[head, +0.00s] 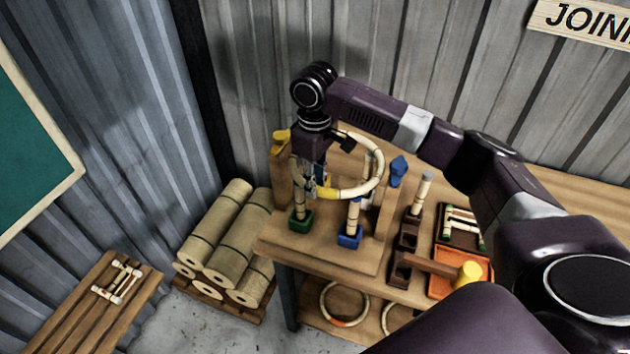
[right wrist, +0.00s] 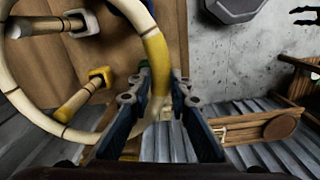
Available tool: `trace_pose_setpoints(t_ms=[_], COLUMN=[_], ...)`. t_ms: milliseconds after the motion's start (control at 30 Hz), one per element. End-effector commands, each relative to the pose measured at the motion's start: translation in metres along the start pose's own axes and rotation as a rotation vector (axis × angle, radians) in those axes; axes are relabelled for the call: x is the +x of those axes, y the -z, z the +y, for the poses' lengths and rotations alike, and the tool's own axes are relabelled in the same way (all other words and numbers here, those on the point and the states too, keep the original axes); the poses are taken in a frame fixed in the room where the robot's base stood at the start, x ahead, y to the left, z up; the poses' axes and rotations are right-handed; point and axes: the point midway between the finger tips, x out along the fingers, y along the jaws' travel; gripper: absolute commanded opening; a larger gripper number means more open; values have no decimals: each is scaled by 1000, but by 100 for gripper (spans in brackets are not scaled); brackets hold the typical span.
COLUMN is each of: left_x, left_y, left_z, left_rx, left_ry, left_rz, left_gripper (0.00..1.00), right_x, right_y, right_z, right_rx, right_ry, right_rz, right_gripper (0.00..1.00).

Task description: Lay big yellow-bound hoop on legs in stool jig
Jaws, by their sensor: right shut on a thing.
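The big pale rattan hoop with yellow binding (head: 376,180) is in my right gripper (head: 312,187), above the stool jig (head: 325,255). In the right wrist view the fingers (right wrist: 158,88) are shut on the hoop near its yellow-bound stretch (right wrist: 155,55). The hoop looks tilted in the head view. Below it, upright pale legs stand in a green socket (head: 300,221) and a blue socket (head: 349,238). A leg in a yellow socket (right wrist: 101,77) shows in the right wrist view. My arm and the hoop hide part of the jig's back. My left gripper is out of view.
To the right on the bench are a dark wooden holder (head: 403,250), a mallet (head: 466,272), an orange tray (head: 440,288) and a tray with small sticks (head: 462,215). Another hoop (head: 345,322) is on the shelf below.

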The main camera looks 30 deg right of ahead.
Motion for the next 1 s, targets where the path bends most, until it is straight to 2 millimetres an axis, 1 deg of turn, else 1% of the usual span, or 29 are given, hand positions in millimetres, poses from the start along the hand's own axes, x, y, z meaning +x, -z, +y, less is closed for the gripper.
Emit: trace_pose_setpoints(t_ms=[33, 67, 200, 333, 500, 567, 667, 767, 933, 1000], left_x=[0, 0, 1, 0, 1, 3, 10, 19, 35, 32], left_y=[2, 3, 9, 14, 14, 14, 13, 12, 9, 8], left_z=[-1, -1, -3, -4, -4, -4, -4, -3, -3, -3], left_rx=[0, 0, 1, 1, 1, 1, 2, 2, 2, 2], left_ry=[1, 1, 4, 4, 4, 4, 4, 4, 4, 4], left_rz=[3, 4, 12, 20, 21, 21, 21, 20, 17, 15], left_gripper=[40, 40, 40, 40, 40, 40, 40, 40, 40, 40], right_x=[0, 1, 0, 0, -1, -4, -14, -32, -72, -88], right_y=[0, 0, 0, 0, 0, 1, 2, 2, 2, 1], right_z=[0, 0, 0, 0, 0, 0, 0, 0, 0, 0], right_rx=[0, 0, 0, 0, 0, 0, -1, 0, -2, -1], right_ry=[0, 1, 1, 1, 1, 1, 0, -1, -2, -3], right_rz=[0, -1, -1, -1, 0, 2, 4, 6, 7, 4], right_gripper=[0, 19, 35, 36, 36, 36, 36, 36, 36, 36])
